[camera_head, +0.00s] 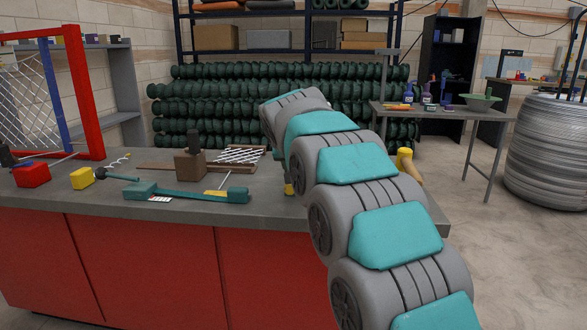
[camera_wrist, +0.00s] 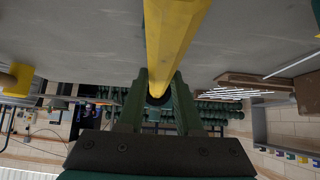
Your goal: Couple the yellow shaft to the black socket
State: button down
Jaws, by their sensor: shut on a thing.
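The yellow shaft (camera_wrist: 172,45) runs down from the top of the wrist view to between the two green fingers of my gripper (camera_wrist: 158,100). My gripper is shut on it. A dark round shape shows between the fingers behind the shaft; I cannot tell what it is. In the head view my arm hides most of the gripper, and a small yellow part (camera_head: 289,188) shows at the arm's left edge, low over the bench. A black upright cylinder (camera_head: 194,138) stands at the brown block (camera_head: 190,165). I cannot tell for sure whether it is the black socket.
A red frame (camera_head: 82,90) stands at left. A yellow cylinder (camera_head: 406,162) stands right of my arm.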

jog(key=shift+w+r, duration=0.1)
jog(key=shift+w, duration=0.15)
jog(key=c, duration=0.5)
grip_release()
jog(key=shift+v, duration=3.8)
